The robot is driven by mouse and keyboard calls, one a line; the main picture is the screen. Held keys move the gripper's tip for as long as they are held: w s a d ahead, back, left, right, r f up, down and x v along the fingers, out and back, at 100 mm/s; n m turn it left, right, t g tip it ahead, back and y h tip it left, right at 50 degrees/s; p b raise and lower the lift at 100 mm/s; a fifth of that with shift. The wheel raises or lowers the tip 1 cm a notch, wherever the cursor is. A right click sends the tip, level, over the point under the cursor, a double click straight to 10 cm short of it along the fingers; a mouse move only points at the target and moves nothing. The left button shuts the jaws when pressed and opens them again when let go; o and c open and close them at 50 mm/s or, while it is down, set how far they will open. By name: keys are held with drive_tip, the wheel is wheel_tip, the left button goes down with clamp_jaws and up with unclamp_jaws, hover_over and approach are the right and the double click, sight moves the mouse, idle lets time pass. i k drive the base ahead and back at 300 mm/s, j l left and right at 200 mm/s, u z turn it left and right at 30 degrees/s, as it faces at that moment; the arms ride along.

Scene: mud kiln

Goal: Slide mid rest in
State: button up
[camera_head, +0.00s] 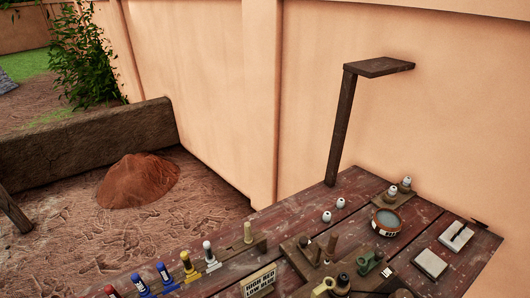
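I cannot tell for sure which part is the mid rest. A wooden fixture (297,258) with upright brown pegs stands near the front middle of the plank table (260,222). Beside it are a dark knob-topped piece with a tan ring (325,288) and a green piece (368,262). These parts crowd together and the bottom edge of the picture cuts some off. My gripper is not seen in this view.
A row of coloured pegs, one of them yellow (189,266), lines the table's left side by a lettered sign (258,282). A round dish (387,222), white knobs and pale slabs (430,263) stand right. A post with a flat top (342,125) rises behind.

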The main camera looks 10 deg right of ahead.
sight(314, 259)
drive_tip(key=i+l+z, duration=0.1)
drive_tip(key=l, duration=0.25)
drive_tip(key=i+l+z, duration=0.15)
drive_tip(key=l, duration=0.2)
drive_tip(key=i+l+z, duration=0.1)
drive_tip(key=l, duration=0.25)
drive_tip(key=i+l+z, duration=0.1)
drive_tip(key=i+l, duration=0.15)
